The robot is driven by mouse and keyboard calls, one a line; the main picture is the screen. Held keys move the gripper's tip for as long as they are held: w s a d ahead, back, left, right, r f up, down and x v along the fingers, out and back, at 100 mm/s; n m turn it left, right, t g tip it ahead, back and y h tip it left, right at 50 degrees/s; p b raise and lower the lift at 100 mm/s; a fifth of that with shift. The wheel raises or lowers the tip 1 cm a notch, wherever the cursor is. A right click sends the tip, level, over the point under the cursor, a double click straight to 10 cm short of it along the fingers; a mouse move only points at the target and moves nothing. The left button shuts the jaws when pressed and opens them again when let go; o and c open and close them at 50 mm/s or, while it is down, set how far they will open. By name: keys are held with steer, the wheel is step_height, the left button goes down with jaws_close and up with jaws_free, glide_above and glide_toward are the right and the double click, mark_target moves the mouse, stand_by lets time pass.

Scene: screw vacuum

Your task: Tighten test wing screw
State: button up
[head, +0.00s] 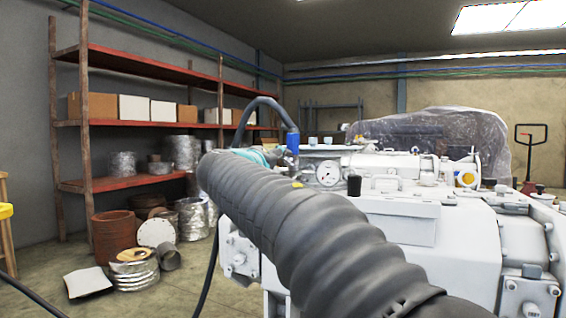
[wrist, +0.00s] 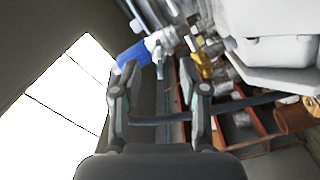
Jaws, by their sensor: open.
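In the wrist view my gripper (wrist: 164,80) is open, its two dark fingers apart with nothing held between them. Just beyond the fingertips are silver metal fittings (wrist: 158,46) and a blue cylindrical part (wrist: 135,54), near the left finger. A small yellow part (wrist: 202,64) lies beyond the right finger. I cannot tell which of these small parts is the test wing screw. In the head view the white vacuum machine (head: 398,212) fills the right half, with a round gauge (head: 329,173) on it.
A red-shelved rack (head: 125,123) with boxes stands at the left wall. Metal cans and a brown drum (head: 114,240) sit below it. A plastic-wrapped machine (head: 432,135) and a red pallet jack (head: 530,160) are behind. Some floor at left is clear.

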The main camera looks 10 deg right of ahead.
steer(key=v, duration=0.8)
steer(key=shift+s+a, duration=0.1)
